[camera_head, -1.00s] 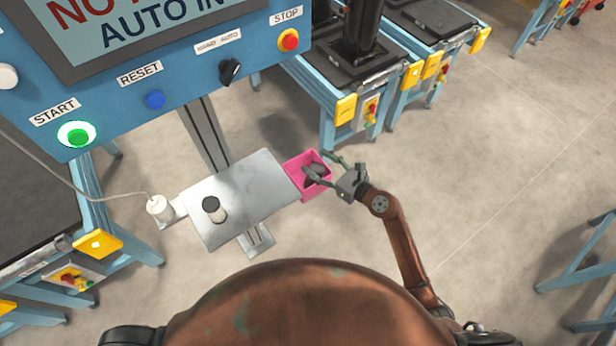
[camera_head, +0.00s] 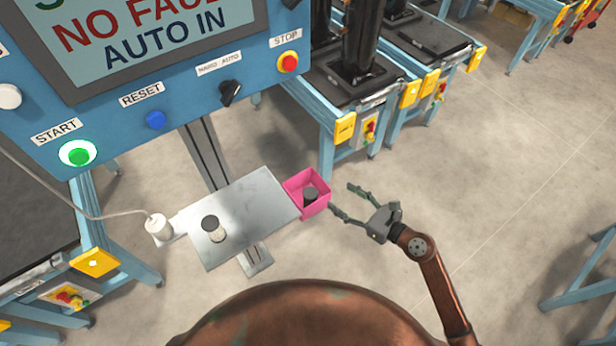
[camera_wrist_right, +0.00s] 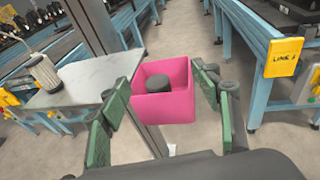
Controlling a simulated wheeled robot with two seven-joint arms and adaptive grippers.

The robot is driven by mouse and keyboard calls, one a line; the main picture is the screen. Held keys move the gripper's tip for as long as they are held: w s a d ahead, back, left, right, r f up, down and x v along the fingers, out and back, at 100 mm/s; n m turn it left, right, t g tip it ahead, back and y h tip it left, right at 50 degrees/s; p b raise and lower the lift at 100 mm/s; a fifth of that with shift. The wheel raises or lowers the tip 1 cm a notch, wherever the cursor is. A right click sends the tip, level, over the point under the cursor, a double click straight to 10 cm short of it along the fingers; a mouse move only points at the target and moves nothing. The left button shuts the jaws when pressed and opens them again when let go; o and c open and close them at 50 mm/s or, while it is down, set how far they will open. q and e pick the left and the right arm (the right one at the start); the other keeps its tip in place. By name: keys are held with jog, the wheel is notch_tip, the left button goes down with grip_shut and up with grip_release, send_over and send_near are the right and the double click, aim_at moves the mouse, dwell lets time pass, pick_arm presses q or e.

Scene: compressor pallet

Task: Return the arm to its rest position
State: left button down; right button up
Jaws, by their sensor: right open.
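My right gripper (camera_head: 350,204) is open and empty, to the right of the pink bin (camera_head: 293,186) in the head view and apart from it. In the right wrist view the open fingers (camera_wrist_right: 158,112) frame the pink bin (camera_wrist_right: 165,108), which lies beyond them. A dark round-topped piece (camera_head: 310,194) sits inside the bin; it also shows in the wrist view (camera_wrist_right: 157,84). The right arm (camera_head: 437,284) is brown and reaches up from the lower right. My left gripper is not in view.
The blue control panel (camera_head: 190,80) hangs above. Blue conveyor stations (camera_head: 335,110) stand behind.

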jog(key=w+d+f+m+t+h, duration=0.1)
jog(key=w+d+f+m+h, duration=0.1)
jog(key=d+f+m, duration=0.55)
jog(key=w+d+f+m+t+h, duration=0.25)
jog(key=d+f+m, duration=0.25)
jog(key=f+m, duration=0.5)
jog(key=s+d+f+m+g+h, duration=0.1)
jog(key=s+d+f+m+h, duration=0.2)
jog(key=f, duration=0.4)
jog(key=s+d+f+m+g, duration=0.1)
jog(key=s+d+f+m, duration=0.25)
jog(key=f, duration=0.35)
jog(key=s+d+f+m+g+h, duration=0.1)
jog(key=s+d+f+m+h, duration=0.2)
jog(key=f, duration=0.4)
jog(key=s+d+f+m+g+h, duration=0.15)
jog(key=s+f+m+g, duration=0.35)
jog(key=s+f, duration=0.75)
jog(key=s+d+f+m+g, duration=0.25)
jog(key=s+f+m, duration=0.65)
jog(key=s, duration=0.7)
jog(key=s+a+f+m+g, duration=0.1)
jog(key=s+f, duration=0.1)
jog(key=s, duration=0.6)
jog(key=s+a+f+m+g, duration=0.1)
jog(key=s+f+m+g, duration=0.1)
jog(key=s, duration=0.6)
jog(key=shift+f, duration=0.45)
